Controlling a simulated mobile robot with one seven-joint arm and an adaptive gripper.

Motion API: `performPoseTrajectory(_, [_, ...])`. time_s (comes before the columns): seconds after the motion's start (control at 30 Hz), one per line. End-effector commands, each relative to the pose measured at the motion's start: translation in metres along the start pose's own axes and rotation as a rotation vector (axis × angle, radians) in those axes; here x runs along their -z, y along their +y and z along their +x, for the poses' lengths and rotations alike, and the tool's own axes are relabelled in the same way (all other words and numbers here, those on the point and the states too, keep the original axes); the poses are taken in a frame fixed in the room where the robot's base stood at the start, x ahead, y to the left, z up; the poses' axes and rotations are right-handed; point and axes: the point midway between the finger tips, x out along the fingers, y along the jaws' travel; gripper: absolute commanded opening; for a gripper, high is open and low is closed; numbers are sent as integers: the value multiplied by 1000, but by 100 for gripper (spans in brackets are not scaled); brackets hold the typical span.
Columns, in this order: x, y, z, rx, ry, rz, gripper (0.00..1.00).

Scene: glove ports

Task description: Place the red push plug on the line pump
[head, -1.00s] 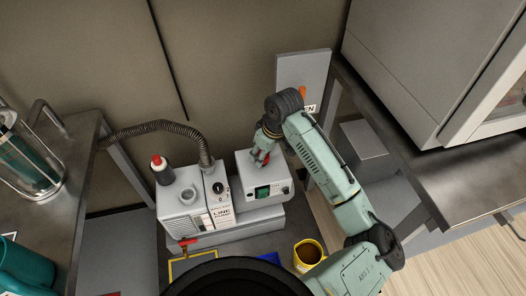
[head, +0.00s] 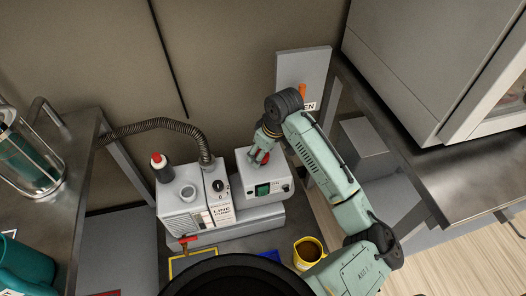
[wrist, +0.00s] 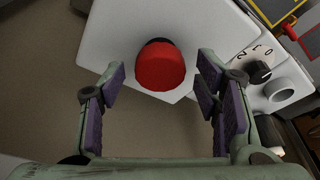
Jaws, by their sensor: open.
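The red push plug (wrist: 160,68) has a round red cap with a dark ring beneath. It stands on the top of the line pump's right-hand pale box (wrist: 205,22), near an edge; whether it is seated in a hole is hidden. In the head view the plug (head: 266,158) is partly hidden by my fingers.
A ribbed hose (head: 150,126) arches from the pump to the left bench. A red-capped black bottle (head: 162,170) stands at the pump's back left. A yellow mug (head: 307,252) is in front right. A wall panel with an orange handle (head: 302,91) stands behind my arm.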

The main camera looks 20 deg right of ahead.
Motion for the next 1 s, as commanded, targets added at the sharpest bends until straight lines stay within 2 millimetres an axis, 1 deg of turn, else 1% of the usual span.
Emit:
performPoseTrajectory(0.17, [1, 1, -11, -2, 2, 0, 57])
performPoseTrajectory(0.27, [1, 1, -28, -3, 2, -1, 57])
performPoseTrajectory(0.5, [1, 0, -80, -3, 1, -2, 57])
performPoseTrajectory(0.6, [1, 0, -98, -2, 1, -2, 57])
performPoseTrajectory(0.7, [1, 0, -112, -2, 1, -1, 57])
performPoseTrajectory(0.83, [1, 0, -121, 0, 0, -1, 57])
performPoseTrajectory(1.0, [1, 0, -124, 0, 0, 0, 57])
